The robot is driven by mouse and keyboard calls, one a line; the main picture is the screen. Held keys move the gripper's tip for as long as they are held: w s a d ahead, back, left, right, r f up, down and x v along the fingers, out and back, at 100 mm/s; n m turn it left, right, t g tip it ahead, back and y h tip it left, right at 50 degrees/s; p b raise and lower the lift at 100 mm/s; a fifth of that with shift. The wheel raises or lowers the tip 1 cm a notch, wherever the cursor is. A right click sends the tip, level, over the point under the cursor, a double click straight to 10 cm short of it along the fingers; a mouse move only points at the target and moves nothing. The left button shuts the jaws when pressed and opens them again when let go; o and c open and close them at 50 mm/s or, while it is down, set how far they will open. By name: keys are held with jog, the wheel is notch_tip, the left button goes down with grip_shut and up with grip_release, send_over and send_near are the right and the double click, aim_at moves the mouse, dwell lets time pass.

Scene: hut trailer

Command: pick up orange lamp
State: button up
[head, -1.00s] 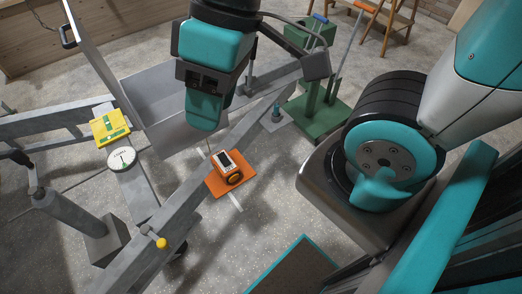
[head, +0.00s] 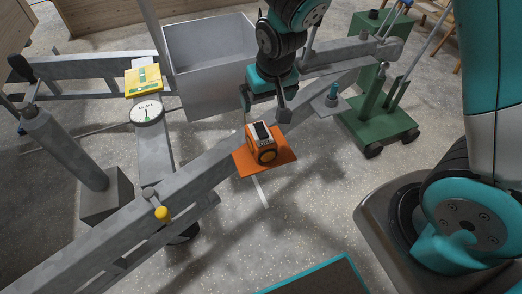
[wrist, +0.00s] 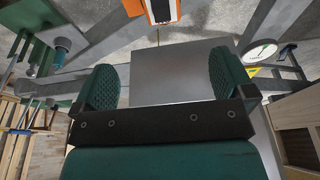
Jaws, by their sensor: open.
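The orange lamp (head: 262,148) is a small orange block with a pale top, a dark panel and a round dark front. It sits upright on a flat orange plate (head: 280,164) on the grey beam. My gripper (head: 264,104) hangs just above and behind the lamp in the head view, apart from it. In the wrist view my gripper (wrist: 163,76) is open, with two green textured pads and nothing between them. The lamp (wrist: 160,10) is cut off at the top edge there, beyond the pads.
A grey open box (head: 210,80) stands behind the beam (head: 190,185). A yellow pad (head: 143,80) and a round dial (head: 147,111) lie to the left. A green wheeled stand (head: 378,125) is at right.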

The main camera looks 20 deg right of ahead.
aim_at(261, 129)
jog(key=x, duration=1.1)
jog(key=shift+f+b, duration=0.35)
jog(key=shift+f, duration=0.05)
jog(key=x, duration=0.5)
jog(key=shift+s+a+f, duration=0.1)
jog(key=shift+s+f, duration=0.05)
jog(key=shift+f, duration=0.05)
jog(key=c, duration=1.1)
jog(key=shift+r, duration=0.1)
